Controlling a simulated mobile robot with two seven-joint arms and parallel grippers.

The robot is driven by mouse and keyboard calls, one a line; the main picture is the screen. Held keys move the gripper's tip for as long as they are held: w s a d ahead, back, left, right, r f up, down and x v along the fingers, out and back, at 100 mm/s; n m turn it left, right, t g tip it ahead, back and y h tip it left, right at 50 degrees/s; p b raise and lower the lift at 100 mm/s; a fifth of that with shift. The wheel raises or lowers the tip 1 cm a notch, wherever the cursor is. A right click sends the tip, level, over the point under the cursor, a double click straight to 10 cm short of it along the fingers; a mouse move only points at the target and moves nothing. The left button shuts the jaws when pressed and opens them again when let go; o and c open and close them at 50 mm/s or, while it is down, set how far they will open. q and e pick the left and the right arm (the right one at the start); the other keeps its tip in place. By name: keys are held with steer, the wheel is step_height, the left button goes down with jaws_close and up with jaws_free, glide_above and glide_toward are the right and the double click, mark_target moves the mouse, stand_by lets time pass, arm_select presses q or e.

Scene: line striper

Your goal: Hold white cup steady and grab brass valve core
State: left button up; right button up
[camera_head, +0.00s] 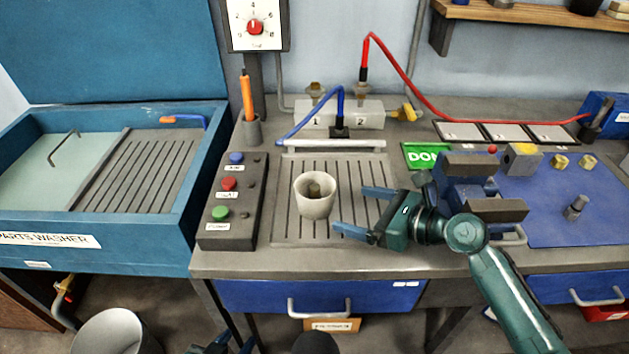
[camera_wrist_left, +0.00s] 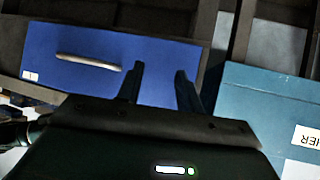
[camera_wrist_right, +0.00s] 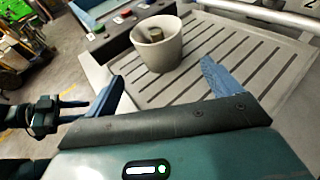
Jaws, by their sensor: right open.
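The white cup (camera_head: 316,208) stands upright on the slotted grey tray of the bench; it also shows in the right wrist view (camera_wrist_right: 159,56). A small dull brass piece, apparently the valve core (camera_head: 314,190), sticks up inside it; its lower part is hidden by the cup wall. It shows in the right wrist view too (camera_wrist_right: 155,35). My right gripper (camera_head: 350,210) is open and empty just right of the cup, fingers pointing at it, not touching. My left gripper (camera_wrist_left: 160,69) is open and empty, low in front of the bench, facing the blue drawer.
A button box (camera_head: 234,200) stands left of the tray (camera_head: 360,178). Behind are a manifold (camera_head: 340,115) with blue and red hoses. A blue mat (camera_head: 560,215) with brass and metal parts lies right. The parts washer (camera_head: 100,240) is at left.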

mark_target(332, 202)
steer(key=shift+w+a+f+b, duration=0.2)
steer(key=shift+w+a+b, duration=0.1)
steer(key=shift+w+b, duration=0.1)
steer(key=b+x, duration=0.3)
steer(key=x, duration=0.1)
steer(key=shift+a+f, duration=0.25)
steer(key=shift+a, duration=0.05)
steer(key=x, duration=0.3)
steer(key=shift+w+r+p, duration=0.1)
steer(key=shift+r+p, duration=0.2)
steer(key=shift+p, duration=0.1)
steer(key=shift+w+a+f, duration=0.3)
steer(key=shift+w+a, duration=0.1)
steer(key=shift+a, duration=0.15)
arm_select(q)
steer(key=shift+s+d+f+h, duration=0.2)
steer(key=shift+d+f+h, duration=0.1)
steer(key=shift+d+f, duration=0.25)
arm_select(e)
steer(key=shift+c, duration=0.4)
steer(key=c, duration=0.6)
arm_select(q)
steer(key=shift+c, duration=0.2)
arm_select(e)
steer(key=shift+c, duration=0.3)
